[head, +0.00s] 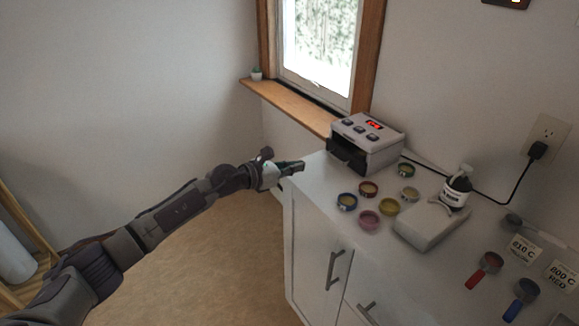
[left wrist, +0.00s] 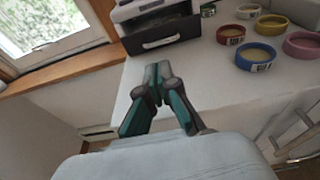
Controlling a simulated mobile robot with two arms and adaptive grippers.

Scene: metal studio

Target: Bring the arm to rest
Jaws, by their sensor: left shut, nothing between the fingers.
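My left arm (head: 168,214) reaches in from the lower left in the head view. Its gripper (head: 298,165) is at the left edge of the white counter (head: 312,184), short of the grey oven-like device. In the left wrist view the gripper (left wrist: 158,72) has its two dark-tipped fingers together with nothing between them. It is over or close to the counter's corner; the exact height cannot be told. My right gripper is not in view.
A small furnace-like box (head: 370,142) with a red display stands at the back.

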